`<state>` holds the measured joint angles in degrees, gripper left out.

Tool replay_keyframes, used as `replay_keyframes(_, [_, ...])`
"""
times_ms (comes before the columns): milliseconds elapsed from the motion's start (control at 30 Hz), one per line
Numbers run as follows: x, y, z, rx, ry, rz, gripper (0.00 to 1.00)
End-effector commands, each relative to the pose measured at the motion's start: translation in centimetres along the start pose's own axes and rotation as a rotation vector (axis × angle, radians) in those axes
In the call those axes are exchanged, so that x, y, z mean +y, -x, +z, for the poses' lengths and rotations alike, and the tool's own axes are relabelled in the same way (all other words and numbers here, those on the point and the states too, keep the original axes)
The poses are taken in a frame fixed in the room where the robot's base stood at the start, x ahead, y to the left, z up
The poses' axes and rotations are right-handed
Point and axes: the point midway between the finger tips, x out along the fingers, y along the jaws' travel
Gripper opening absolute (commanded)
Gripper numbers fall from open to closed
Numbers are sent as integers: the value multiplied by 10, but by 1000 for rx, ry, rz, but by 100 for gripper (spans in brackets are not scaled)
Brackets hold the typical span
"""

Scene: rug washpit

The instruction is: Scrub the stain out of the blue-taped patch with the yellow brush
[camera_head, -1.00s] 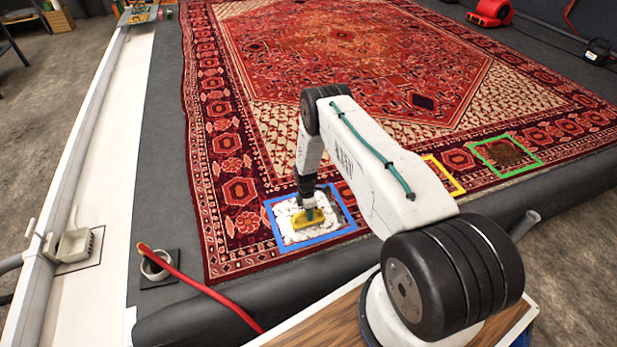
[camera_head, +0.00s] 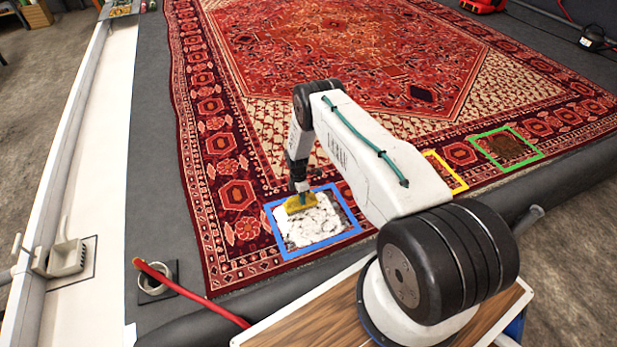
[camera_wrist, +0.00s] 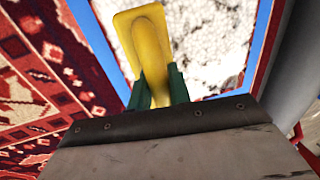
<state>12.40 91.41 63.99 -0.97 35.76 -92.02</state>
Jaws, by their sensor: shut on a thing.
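The blue-taped patch (camera_head: 289,253) lies at the near left corner of the red rug. White foam (camera_head: 316,226) covers most of it, with grey-dark streaks showing through; the wrist view also shows the foam (camera_wrist: 212,40). My gripper (camera_head: 301,190) is shut on the yellow brush (camera_head: 300,204), over the patch's far edge near its middle left. In the wrist view the yellow brush (camera_wrist: 145,40) stands out between the green fingers. The bristles are hidden, so I cannot tell whether they touch the foam.
A yellow-taped patch (camera_head: 458,182), partly behind my arm, and a green-taped patch (camera_head: 508,147) with a brown stain lie to the right.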

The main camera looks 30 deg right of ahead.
Motion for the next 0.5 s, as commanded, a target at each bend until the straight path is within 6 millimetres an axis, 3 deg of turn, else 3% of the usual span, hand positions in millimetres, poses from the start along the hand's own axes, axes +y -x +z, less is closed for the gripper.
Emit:
replay_keyframes(33, [1,-2,-1,0,2,-1,0])
replay_keyframes(167, [-3,30,-3,-1,5,2,0])
replay_keyframes(500, [-11,63,-10,-2,12,0,0])
